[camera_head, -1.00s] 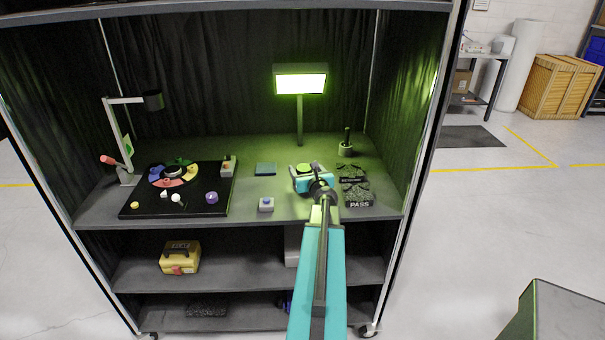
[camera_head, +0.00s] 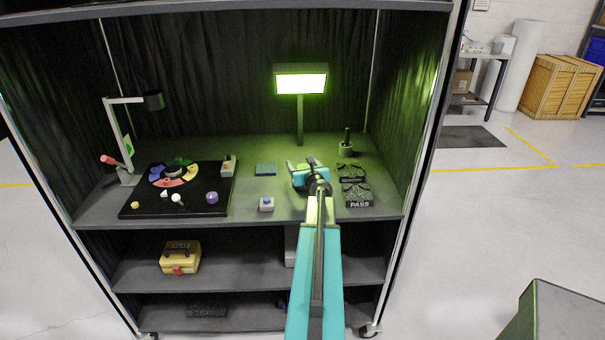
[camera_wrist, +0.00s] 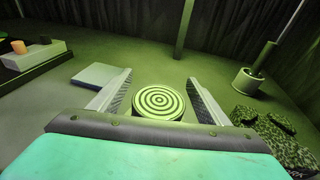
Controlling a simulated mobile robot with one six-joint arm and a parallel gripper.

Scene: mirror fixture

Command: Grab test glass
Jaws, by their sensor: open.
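The round disc with concentric light and dark green rings (camera_wrist: 159,103), which I take to be the test glass, shows in the wrist view between the two fingers of my gripper (camera_wrist: 158,82). The gripper is open, with a finger on each side of the disc and a visible gap at each side. I cannot tell how high the fingers are above it. In the head view my gripper (camera_head: 302,166) is over the shelf below the lit lamp and hides most or all of the disc.
A flat dark teal block (camera_head: 265,169) lies left of my gripper. Dark speckled blocks, one marked PASS (camera_head: 358,196), lie to the right, with a pot holding a dark rod (camera_head: 346,148) behind them. A lamp (camera_head: 300,80) stands behind.

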